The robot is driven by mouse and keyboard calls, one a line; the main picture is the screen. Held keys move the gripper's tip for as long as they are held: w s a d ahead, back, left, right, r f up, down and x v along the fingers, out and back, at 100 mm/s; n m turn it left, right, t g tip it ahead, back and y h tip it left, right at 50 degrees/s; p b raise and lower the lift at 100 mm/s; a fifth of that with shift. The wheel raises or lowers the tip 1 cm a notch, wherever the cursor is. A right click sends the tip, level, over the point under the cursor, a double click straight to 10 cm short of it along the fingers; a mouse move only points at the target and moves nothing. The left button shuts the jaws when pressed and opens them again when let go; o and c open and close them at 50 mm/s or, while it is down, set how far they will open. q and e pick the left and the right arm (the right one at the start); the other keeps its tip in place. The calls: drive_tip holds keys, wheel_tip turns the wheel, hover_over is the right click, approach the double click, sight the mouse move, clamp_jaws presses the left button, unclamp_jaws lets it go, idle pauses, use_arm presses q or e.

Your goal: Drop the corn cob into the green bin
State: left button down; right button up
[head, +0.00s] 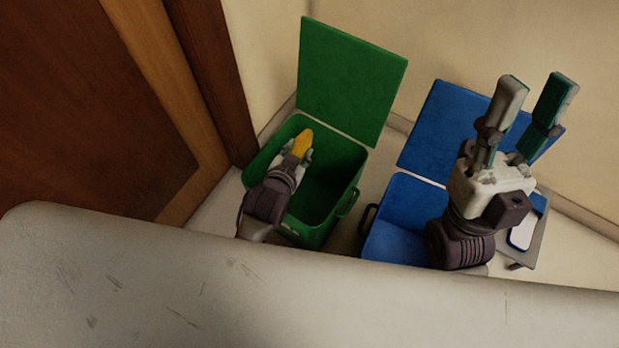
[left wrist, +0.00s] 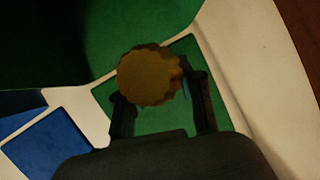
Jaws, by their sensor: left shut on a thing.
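The yellow corn cob (head: 302,142) is held in my left gripper (head: 297,155), over the opening of the green bin (head: 335,205). The left wrist view shows the corn cob (left wrist: 150,76) end-on between the two dark fingers of my left gripper (left wrist: 160,98). The green bin's lid (head: 352,80) stands open behind it. My right gripper (head: 535,105) is raised over the blue bin, fingers apart and pointing up, with nothing between them. The lower part of my left arm is hidden by a pale surface in front.
A blue bin (head: 408,215) with its lid (head: 440,125) open stands right of the green bin. A grey object with a white and blue top (head: 522,232) is at the far right. A brown wooden door (head: 80,100) and frame are at the left.

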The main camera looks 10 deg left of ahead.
use_arm(q)
drive_tip(key=c, duration=0.6)
unclamp_jaws()
drive_tip(key=shift+c, duration=0.2)
drive_tip(key=shift+s, duration=0.15)
drive_tip(key=v, duration=1.1)
drive_tip(key=shift+s+r, duration=0.25)
drive_tip(key=shift+s, duration=0.05)
drive_tip(key=shift+a, duration=0.1)
